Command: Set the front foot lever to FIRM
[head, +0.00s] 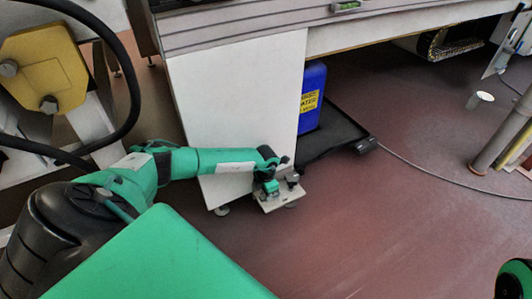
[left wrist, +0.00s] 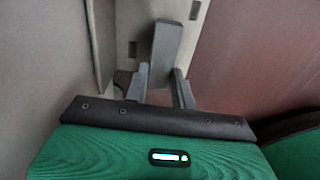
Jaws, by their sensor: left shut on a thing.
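The front foot lever is a grey bar (left wrist: 166,48) in the left wrist view, standing between the fingers of my left gripper (left wrist: 160,88). It rises in front of a pale plate (left wrist: 143,15) with dark slots. In the head view my left gripper (head: 271,188) is low at the near bottom corner of a white cabinet (head: 235,90), over the small pale foot plate (head: 282,203). The gripper is shut on the lever. The gripper partly hides the lever there, and no FIRM marking can be read. My right gripper is not in view.
A blue container (head: 312,90) with a yellow label stands beside the cabinet, at a black tray (head: 342,132). A cable (head: 430,173) runs over the reddish floor to the right. A grey post (head: 503,135) stands at right. The floor in front of the foot plate is clear.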

